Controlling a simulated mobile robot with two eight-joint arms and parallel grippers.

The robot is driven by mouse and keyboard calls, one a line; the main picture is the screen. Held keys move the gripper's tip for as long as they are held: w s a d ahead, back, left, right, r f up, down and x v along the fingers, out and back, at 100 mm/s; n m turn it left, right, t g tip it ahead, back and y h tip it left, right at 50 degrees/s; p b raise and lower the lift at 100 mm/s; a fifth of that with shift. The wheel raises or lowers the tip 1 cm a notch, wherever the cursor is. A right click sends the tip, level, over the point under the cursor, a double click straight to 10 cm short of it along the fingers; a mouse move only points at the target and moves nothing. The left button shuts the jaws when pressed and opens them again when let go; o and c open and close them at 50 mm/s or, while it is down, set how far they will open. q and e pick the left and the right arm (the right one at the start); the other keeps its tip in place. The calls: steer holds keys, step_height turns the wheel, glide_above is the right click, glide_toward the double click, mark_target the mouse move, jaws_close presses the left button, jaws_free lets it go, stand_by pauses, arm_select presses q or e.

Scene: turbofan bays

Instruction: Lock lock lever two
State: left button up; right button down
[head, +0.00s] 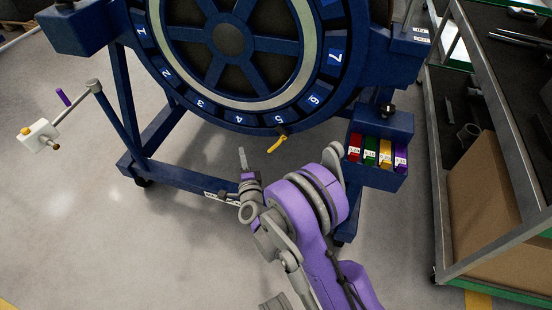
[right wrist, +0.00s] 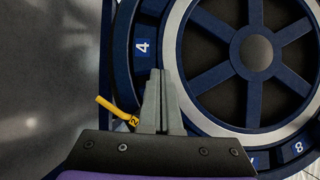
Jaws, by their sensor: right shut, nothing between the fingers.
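Lock lever two (head: 277,144) is a small yellow handle at the bottom rim of the dark blue numbered ring, near number 5. In the right wrist view the yellow lever (right wrist: 116,109) points up and left, with a "2" on its tag beside my fingers. My right gripper (head: 242,155) is left of and slightly below the lever in the head view. In the right wrist view its grey fingers (right wrist: 161,78) are together and empty, just right of the lever's tag. I cannot tell whether they touch it. My left gripper is not in view.
The blue stand (head: 160,183) holds the numbered ring (head: 203,114). A blue box (head: 378,172) with red, green, yellow and purple items is at its right. A crank handle (head: 40,134) sticks out left. A metal shelf cart (head: 493,235) stands at right. Floor at left is clear.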

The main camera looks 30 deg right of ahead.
mark_target(277, 143)
steer(key=s+d+f+m+g+h, duration=0.2)
steer(key=s+d+f+m+h, duration=0.2)
steer(key=f+m, duration=0.3)
steer(key=s+d+f+m+g+h, duration=0.3)
steer(key=d+f+m+h, duration=0.15)
steer(key=f, duration=0.45)
steer(key=w+d+r+p, duration=0.3)
steer(key=w+d+p, duration=0.2)
steer(key=w, duration=0.4)
steer(key=shift+w+d+t+y+p, duration=0.3)
steer(key=shift+w+d+y, duration=0.05)
steer(key=shift+d+y, duration=0.15)
steer(key=shift+r, duration=0.1)
